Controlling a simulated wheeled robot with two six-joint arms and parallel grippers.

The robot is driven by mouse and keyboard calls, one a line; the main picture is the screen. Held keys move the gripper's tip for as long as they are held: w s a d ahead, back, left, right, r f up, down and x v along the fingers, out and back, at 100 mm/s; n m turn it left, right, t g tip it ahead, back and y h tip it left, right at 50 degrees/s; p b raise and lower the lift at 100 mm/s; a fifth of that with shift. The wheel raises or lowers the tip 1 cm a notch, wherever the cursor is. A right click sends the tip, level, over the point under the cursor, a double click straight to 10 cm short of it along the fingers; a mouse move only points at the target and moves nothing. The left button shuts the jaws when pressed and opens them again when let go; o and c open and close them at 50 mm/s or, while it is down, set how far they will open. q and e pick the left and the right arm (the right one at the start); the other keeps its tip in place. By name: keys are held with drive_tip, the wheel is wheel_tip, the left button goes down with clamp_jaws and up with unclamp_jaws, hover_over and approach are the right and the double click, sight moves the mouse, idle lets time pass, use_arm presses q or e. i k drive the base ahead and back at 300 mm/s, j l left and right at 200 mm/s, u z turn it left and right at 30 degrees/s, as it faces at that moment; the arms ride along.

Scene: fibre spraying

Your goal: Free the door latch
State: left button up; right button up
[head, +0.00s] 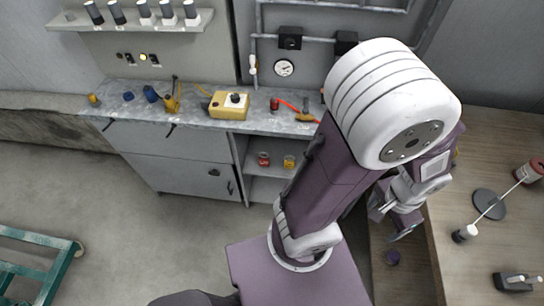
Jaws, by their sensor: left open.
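Under the grey bench is a closed grey cabinet door (178,176). Near its right edge are a small dark round fitting (214,172) and a dark upright handle (230,187). I cannot tell which of these is the latch, or whether it is fastened. My left gripper (388,226) is open and looks empty. It is at the right, beside the wooden worktop and well away from the cabinet door, partly hidden by my own arm. My right gripper is not in view.
Open shelves (268,189) stand right of the door. A wooden worktop (480,250) is at the right, a green frame (40,262) at lower left. The floor (130,225) before the cabinet is clear.

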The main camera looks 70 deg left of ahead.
sight(215, 172)
drive_tip(key=u, duration=3.4)
drive_tip(key=i+j, duration=0.75)
drive_tip(key=i+l+z, duration=0.05)
drive_tip(key=i, duration=0.05)
